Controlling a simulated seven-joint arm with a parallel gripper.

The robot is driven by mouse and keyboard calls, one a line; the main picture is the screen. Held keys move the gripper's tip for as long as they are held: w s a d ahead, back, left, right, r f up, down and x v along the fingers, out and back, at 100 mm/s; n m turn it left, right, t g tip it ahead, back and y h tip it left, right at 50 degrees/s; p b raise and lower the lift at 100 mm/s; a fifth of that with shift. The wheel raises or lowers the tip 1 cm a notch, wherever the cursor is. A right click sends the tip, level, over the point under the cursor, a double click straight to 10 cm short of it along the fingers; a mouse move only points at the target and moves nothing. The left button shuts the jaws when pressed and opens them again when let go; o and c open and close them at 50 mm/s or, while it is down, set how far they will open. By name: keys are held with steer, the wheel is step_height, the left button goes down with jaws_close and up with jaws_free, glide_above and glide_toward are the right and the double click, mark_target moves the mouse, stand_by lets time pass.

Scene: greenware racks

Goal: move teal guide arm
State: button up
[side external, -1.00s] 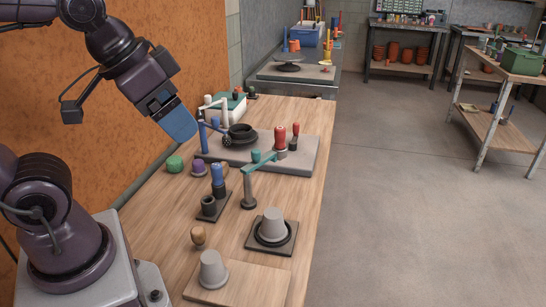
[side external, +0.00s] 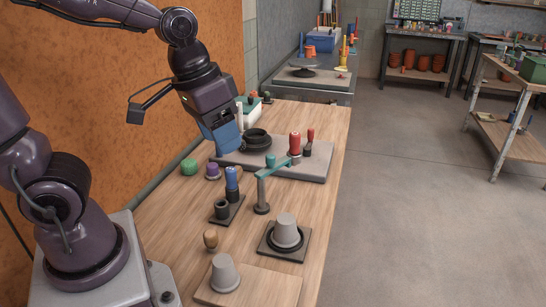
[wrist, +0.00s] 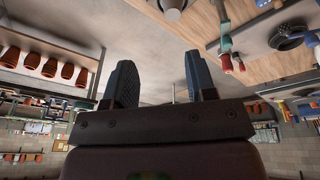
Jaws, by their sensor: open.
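The teal guide arm (side external: 276,168) is a flat bar on a dark upright post (side external: 261,195) at the front of the grey slab. It reaches right and back toward a red-handled piece (side external: 295,147), and a teal knob (side external: 270,159) stands by it. The teal bar also shows in the wrist view (wrist: 225,43), at upper right. My gripper (side external: 227,150) has blue fingers and hangs above the slab's left end, left of the teal arm and apart from it. In the wrist view the two fingers (wrist: 160,72) are spread with nothing between them.
A black ring stack (side external: 256,141) sits on the slab (side external: 310,171) beside my gripper. A blue-handled piece (side external: 232,181), green knob (side external: 189,167) and purple knob (side external: 212,170) stand left. Grey cups (side external: 286,229) (side external: 224,271) stand in front. The bench's right edge is clear.

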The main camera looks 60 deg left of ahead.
steer(key=w+a+f+n+g+y, duration=0.15)
steer(key=w+a+f+n, duration=0.25)
steer(key=w+a+f, duration=0.4)
steer(key=n+t+y, duration=0.2)
steer(key=n, duration=0.2)
glide_toward(271, 156)
steer(key=shift+m, duration=0.3)
steer(key=x, duration=1)
steer(key=shift+a, duration=0.15)
steer(key=shift+c, duration=0.4)
jaws_close()
